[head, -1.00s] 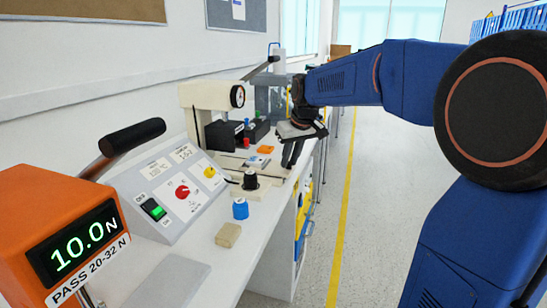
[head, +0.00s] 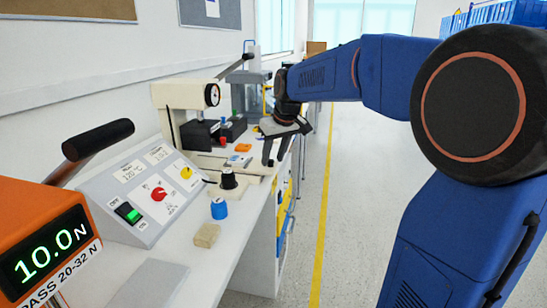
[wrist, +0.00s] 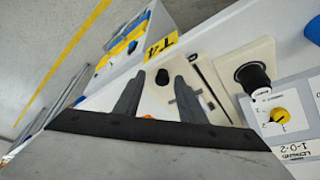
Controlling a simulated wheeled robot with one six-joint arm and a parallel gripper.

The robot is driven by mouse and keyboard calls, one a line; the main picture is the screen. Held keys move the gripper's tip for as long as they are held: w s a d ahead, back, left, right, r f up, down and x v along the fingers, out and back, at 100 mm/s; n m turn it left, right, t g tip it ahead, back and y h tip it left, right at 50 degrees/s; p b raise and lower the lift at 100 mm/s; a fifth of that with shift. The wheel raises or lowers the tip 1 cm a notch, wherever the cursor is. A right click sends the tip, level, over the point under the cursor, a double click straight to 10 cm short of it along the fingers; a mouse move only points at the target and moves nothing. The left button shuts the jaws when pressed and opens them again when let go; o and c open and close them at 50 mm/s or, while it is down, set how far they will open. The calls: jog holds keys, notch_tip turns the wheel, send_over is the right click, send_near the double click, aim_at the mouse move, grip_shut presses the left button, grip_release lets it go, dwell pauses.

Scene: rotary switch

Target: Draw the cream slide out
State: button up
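A low cream unit with a dark slot (head: 250,167) lies on the bench near its front edge. In the wrist view its cream plate (wrist: 185,63) is partly hidden behind my fingers, and a small black knob (wrist: 162,77) shows between them. I take this for the cream slide, but cannot tell its moving part clearly. My gripper (head: 275,154) is open and empty above the unit's front end. In the wrist view its two dark fingers (wrist: 158,98) stand on either side of the black knob. Contact cannot be seen.
Beside it are a black rotary knob (head: 228,178) on a cream base, a blue cap (head: 219,208) and a tan block (head: 207,235). A grey control panel (head: 145,190) and a cream press (head: 185,95) stand behind. The aisle floor (head: 345,230) at right is clear.

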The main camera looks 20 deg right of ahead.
jog(key=v, duration=1.7)
jog(key=shift+d, duration=0.1)
jog(key=s+a+f+m, duration=0.1)
jog(key=s+a+f, duration=0.1)
jog(key=s+f, duration=1.1)
jog(key=s+a+f, duration=0.2)
jog(key=s+f, duration=1.2)
jog(key=s, duration=0.2)
jog(key=shift+f+m+h, duration=0.2)
jog(key=shift+m+h, duration=0.1)
jog(key=shift+m, duration=0.1)
